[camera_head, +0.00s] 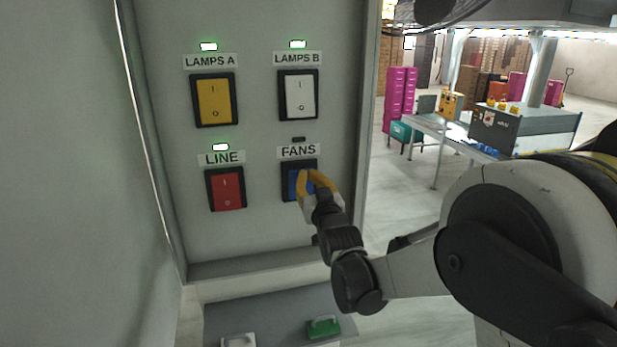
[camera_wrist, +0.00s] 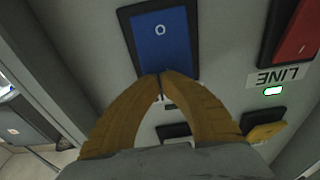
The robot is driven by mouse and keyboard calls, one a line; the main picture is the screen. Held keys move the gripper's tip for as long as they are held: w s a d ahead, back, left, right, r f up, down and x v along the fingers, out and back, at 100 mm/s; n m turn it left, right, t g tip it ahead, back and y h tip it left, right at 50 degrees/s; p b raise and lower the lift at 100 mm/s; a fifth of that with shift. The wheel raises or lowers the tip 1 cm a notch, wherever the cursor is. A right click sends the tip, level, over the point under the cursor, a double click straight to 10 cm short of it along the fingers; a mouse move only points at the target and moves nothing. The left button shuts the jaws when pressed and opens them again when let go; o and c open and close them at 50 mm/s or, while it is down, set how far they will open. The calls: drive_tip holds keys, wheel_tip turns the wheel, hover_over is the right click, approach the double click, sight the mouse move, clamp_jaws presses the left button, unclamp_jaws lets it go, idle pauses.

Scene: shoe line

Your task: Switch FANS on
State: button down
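The FANS switch (camera_head: 290,183) is a blue rocker in a black frame at the lower right of the panel, under its FANS label (camera_head: 298,151). The small indicator (camera_head: 298,139) above that label is dark. My gripper (camera_head: 307,174) has yellow fingers in front of the switch and hides its right part. In the wrist view the blue rocker (camera_wrist: 163,42) shows its "O" end, and the fingertips (camera_wrist: 162,76) meet at the rocker's lower edge in that picture. The fingers are shut with nothing between them. I cannot tell whether they touch the rocker.
The yellow LAMPS A switch (camera_head: 215,100), white LAMPS B switch (camera_head: 299,94) and red LINE switch (camera_head: 227,189) sit close by, each with a lit green indicator. A grey ledge (camera_head: 265,307) with a green object (camera_head: 323,327) lies below. A workbench (camera_head: 425,127) stands farther right.

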drive_tip(key=shift+w+r+g+p, duration=0.15)
drive_tip(key=shift+r+g+p, duration=0.1)
drive_tip(key=shift+g+p, duration=0.3)
drive_tip(key=shift+w+a+r+g+h+p, duration=0.15)
drive_tip(key=shift+w+g+h+p, duration=0.1)
drive_tip(key=shift+g+p, duration=0.2)
drive_tip(key=shift+w+r+g+h+p, duration=0.15)
drive_tip(key=shift+g+h+p, duration=0.15)
drive_tip(key=shift+g, duration=0.6)
drive_tip(key=shift+f, duration=0.1)
